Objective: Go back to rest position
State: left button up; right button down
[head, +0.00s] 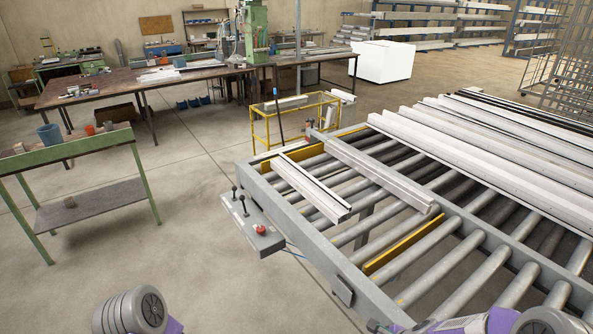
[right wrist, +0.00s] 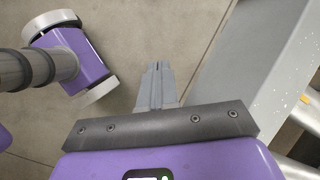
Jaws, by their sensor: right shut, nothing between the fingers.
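My right gripper (right wrist: 158,82) shows in the right wrist view, with its two grey fingers together and nothing between them. It is over the bare concrete floor, beside a grey frame beam (right wrist: 255,65) on the right. In the head view only parts of my arms show along the bottom edge. My left gripper is not in view. The roller bench (head: 345,268) stands at the right, with two short pale profiles, one at the left (head: 310,188) and one beside it (head: 380,175), lying across its rollers.
Long white profiles (head: 480,160) lie at the bench's far right. A control box (head: 252,228) with levers and a red button sits on its left side. A green-framed table (head: 75,150) stands at the left. The floor between them is clear. A yellow frame cart (head: 295,118) stands behind.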

jog(key=s+a+f+n+g+b, duration=0.1)
jog(key=s+a+f+n+b, duration=0.1)
jog(key=f+n, duration=0.4)
jog(key=s+a+f+n+g+b, duration=0.1)
jog(key=s+a+f+n+b, duration=0.1)
jog(key=s+a+f+n, duration=0.3)
jog(key=s+a+f+n+g+b, duration=0.1)
jog(key=s+a+f+n, duration=0.3)
jog(key=f, duration=0.8)
jog(key=s+n+b, duration=0.1)
jog(key=s+n, duration=0.1)
jog(key=n, duration=0.1)
jog(key=shift+s+a+n+y+b, duration=0.15)
jog(key=shift+s+n+y+b, duration=0.15)
jog(key=shift+s+n+b, duration=0.1)
